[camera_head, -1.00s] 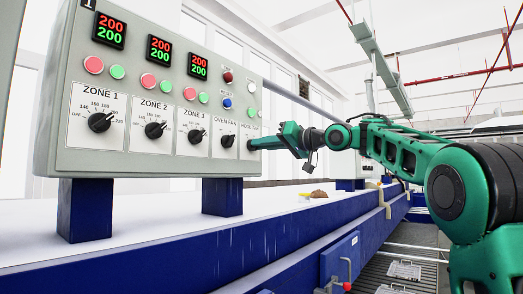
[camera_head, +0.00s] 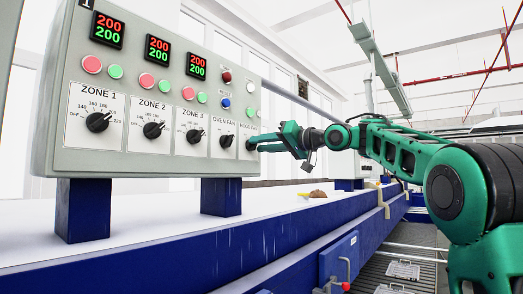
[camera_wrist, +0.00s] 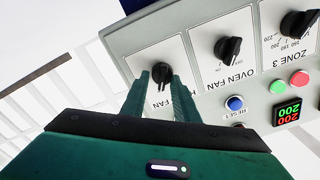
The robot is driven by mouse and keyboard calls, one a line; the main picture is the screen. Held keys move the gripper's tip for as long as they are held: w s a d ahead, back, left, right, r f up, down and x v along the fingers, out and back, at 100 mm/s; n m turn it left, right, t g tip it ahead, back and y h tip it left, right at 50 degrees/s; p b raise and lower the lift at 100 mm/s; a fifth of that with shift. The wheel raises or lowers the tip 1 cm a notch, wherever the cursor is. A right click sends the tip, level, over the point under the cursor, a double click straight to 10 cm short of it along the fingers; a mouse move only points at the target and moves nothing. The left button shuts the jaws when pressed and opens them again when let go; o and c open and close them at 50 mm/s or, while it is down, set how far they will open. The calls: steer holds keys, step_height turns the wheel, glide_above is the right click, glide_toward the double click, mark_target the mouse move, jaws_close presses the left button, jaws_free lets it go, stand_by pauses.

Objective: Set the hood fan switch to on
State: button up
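The hood fan switch is the black rotary knob (camera_head: 250,145) on its white plate at the right end of the grey control panel in the head view. It also shows in the wrist view (camera_wrist: 162,72), where the picture is upside down. My gripper (camera_head: 264,146) is directly in front of it. In the wrist view its two green fingers stand on either side of the knob, apart, with small gaps beside it. The finger tips look close to the plate; contact cannot be told. The lettering is partly covered by a finger, and the knob's exact setting is too small to read.
The oven fan knob (camera_head: 227,141) sits just left of the switch on the same grey panel (camera_head: 140,165). The zone knobs, push buttons and displays are further left. A blue button (camera_head: 226,103) is above. A blue-framed machine bed (camera_head: 230,240) runs below.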

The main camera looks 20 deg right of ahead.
steer(key=v, duration=1)
steer(key=shift+s+d, duration=0.2)
steer(key=shift+s, duration=0.05)
steer(key=shift+f, duration=0.1)
